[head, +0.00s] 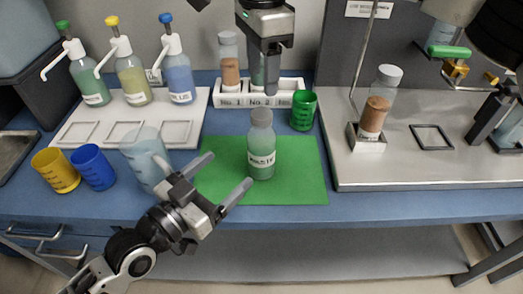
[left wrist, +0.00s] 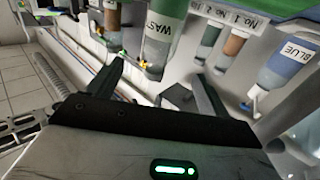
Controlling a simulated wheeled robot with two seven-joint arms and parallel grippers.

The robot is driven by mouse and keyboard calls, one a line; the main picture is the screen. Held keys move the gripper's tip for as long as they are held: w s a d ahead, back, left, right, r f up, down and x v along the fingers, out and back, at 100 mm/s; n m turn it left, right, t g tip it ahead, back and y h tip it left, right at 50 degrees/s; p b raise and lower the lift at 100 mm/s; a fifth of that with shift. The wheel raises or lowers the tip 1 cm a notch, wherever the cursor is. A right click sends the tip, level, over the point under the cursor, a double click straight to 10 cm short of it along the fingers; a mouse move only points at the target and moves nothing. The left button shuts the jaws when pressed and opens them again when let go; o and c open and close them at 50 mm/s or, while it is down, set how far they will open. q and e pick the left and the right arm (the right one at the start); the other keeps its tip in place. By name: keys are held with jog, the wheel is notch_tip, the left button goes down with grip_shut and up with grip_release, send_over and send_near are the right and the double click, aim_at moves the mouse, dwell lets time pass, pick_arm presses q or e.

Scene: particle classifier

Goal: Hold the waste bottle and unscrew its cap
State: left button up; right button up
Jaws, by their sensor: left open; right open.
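The waste bottle (head: 262,160), clear with pale green liquid, a grey cap (head: 261,117) and a white label, stands upright on the green mat (head: 305,180) in the head view. In the left wrist view the bottle with a label starting "WAS" (left wrist: 165,28) shows at the top, partly cut off. My left gripper (head: 231,168) is open and empty, its fingers pointing toward the bottle from the lower left, apart from it. My right gripper (head: 268,92) is open, pointing down behind and above the cap; its fingers overlap in this view.
A white rack (head: 231,100) with particle bottles stands behind, partly hidden by my right arm. A green cup (head: 303,110) is right of the bottle. A clear beaker (head: 146,160), blue cup (head: 93,167) and yellow cup (head: 55,170) stand left. A grey platform (head: 420,178) is right.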

aim_at(263, 138)
pick_arm(q)
jog(key=x, duration=1.2)
jog(key=shift+w+d+f, duration=0.1)
jog(key=shift+w+d, duration=0.05)
jog(key=shift+w, duration=0.15)
